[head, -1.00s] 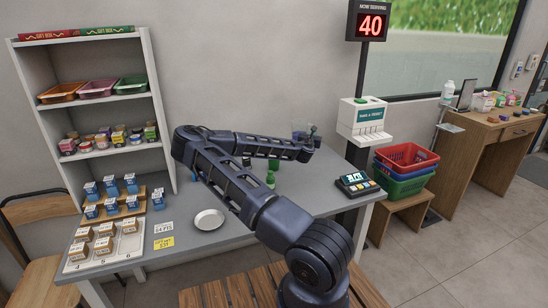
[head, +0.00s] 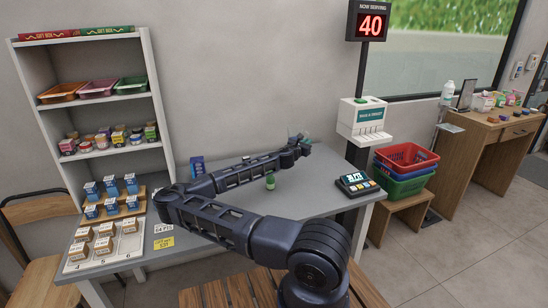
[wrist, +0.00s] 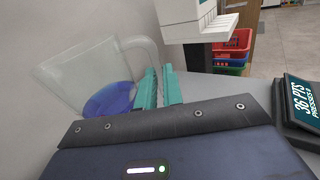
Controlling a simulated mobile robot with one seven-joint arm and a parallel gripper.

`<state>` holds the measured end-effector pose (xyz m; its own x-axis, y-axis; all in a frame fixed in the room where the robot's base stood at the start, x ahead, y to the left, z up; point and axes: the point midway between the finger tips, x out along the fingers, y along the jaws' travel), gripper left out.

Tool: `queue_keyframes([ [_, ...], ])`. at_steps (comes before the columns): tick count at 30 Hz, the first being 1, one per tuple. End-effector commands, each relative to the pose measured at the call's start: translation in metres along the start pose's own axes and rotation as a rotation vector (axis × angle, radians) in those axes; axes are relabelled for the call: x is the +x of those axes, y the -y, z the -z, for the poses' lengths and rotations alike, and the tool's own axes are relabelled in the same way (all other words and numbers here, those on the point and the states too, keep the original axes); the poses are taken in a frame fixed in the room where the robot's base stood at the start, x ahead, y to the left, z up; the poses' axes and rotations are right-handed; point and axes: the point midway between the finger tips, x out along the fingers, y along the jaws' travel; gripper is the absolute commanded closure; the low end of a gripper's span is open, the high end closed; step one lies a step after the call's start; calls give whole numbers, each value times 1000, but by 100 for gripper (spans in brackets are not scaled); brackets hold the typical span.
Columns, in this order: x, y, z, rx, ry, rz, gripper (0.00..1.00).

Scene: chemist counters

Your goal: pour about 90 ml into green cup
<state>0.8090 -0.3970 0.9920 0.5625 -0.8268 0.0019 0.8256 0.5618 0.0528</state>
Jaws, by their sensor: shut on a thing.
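My gripper (wrist: 160,88) has teal fingers, shut on the handle of a clear pitcher (wrist: 85,70) with blue liquid low inside, in the wrist view. The pitcher leans in that view; its true tilt I cannot tell. In the head view my gripper (head: 302,142) is at the far side of the counter, and the pitcher is mostly hidden behind it. A small green vessel (head: 270,182), which looks like the green cup, stands on the counter, nearer than my gripper and to its left. Its contents are too small to tell.
The front right of the counter (head: 315,198) is clear.

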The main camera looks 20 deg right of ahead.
Motion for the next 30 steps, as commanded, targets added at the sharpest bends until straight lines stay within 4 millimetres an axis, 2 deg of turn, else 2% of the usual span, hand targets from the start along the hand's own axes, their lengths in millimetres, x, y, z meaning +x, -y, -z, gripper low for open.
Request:
queue_keyframes([
  [15, -50, 2, -5, 3, 11, 252, 100],
  [30, -85, 6, -22, 5, 19, 414, 100],
])
